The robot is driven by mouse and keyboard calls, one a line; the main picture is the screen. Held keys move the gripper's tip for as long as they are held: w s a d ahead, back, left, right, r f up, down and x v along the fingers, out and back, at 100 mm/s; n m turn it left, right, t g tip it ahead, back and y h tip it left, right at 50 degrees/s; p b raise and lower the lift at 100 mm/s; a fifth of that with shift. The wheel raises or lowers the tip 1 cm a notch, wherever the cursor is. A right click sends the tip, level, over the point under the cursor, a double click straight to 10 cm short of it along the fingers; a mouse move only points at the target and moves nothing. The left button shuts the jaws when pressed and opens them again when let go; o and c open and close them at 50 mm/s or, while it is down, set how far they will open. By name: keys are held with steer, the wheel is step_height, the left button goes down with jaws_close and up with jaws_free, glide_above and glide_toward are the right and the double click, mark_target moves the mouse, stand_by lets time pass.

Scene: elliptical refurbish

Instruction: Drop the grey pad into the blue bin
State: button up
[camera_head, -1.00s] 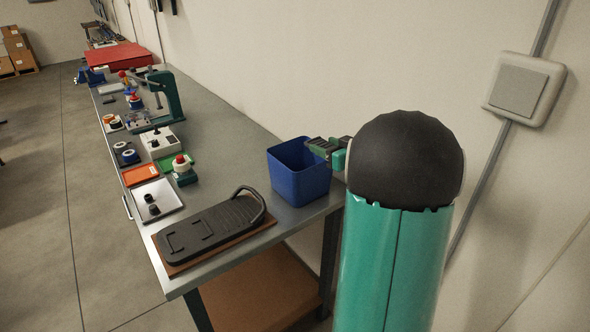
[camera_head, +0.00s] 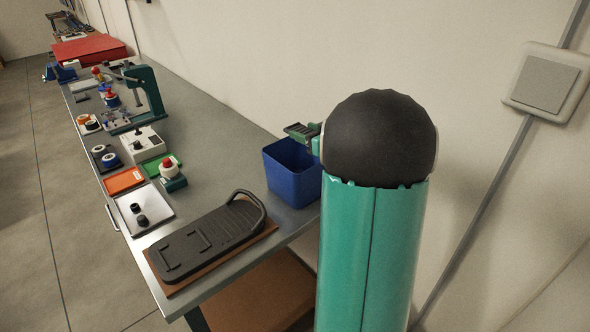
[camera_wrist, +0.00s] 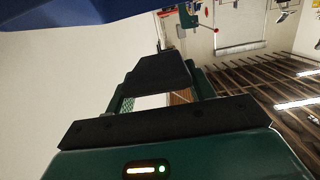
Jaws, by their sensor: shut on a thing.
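The blue bin (camera_head: 293,178) stands at the bench's right end, by the wall. My gripper (camera_head: 302,131) is over the bin's back rim, partly hidden behind my black arm joint. In the wrist view, my gripper (camera_wrist: 160,85) is shut on a flat dark piece, which I take for the grey pad (camera_wrist: 158,72). The pad sits between the two green fingers. A blue surface, likely the bin (camera_wrist: 70,12), crosses the top left of the wrist view. The inside of the bin is mostly hidden.
A large black pedal-like unit (camera_head: 208,235) lies on a brown board left of the bin. A white tray (camera_head: 152,222), orange tray (camera_head: 124,181), red button box (camera_head: 171,172) and green press (camera_head: 148,92) line the bench. The wall (camera_head: 250,60) is close behind.

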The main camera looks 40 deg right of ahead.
steer(key=f, duration=0.5)
steer(key=shift+s+f, duration=0.2)
steer(key=shift+f, duration=0.15)
steer(key=o, duration=1.3)
steer(key=s, duration=0.4)
steer(key=s+r, duration=0.1)
steer(key=s, duration=0.4)
steer(key=s+r, duration=0.1)
steer(key=s, duration=0.3)
steer(key=shift+s+d, duration=0.2)
steer(key=shift+s, duration=0.05)
